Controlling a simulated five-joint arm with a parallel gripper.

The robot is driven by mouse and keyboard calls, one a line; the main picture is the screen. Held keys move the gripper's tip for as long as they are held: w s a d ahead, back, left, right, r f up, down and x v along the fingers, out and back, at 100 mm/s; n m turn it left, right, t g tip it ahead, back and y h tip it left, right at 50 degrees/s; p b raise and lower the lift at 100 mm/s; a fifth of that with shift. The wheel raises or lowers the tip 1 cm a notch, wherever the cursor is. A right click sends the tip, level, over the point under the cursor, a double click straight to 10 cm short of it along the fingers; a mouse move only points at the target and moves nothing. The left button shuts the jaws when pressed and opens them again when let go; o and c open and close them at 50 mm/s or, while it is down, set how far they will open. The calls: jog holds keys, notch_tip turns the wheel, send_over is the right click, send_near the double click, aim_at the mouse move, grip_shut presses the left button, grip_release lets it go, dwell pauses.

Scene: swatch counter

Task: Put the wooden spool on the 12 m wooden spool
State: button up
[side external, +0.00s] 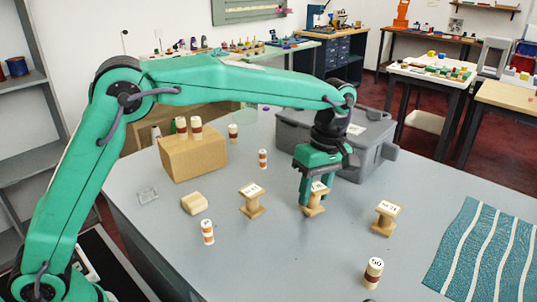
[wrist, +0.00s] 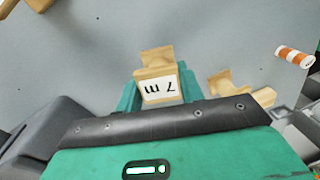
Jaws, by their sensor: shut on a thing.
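My gripper (side external: 311,199) is shut on a wooden spool (side external: 316,200) in the middle of the counter.
A wooden box (side external: 193,158) with cylinders on top is behind left. A grey bin (side external: 365,160) is behind my gripper. A teal cloth (side external: 480,250) lies right.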

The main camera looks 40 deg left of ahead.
aim_at(314, 188)
jog(key=r, duration=0.3)
jog(key=shift+s+d+r, duration=0.15)
jog(key=shift+s+d, duration=0.05)
jog(key=shift+s+d+r, duration=0.7)
jog(key=shift+s, duration=0.3)
jog(key=shift+s+d+r, duration=0.65)
jog(key=shift+s+d, duration=0.05)
jog(key=shift+s, duration=0.25)
jog(key=shift+a, duration=0.1)
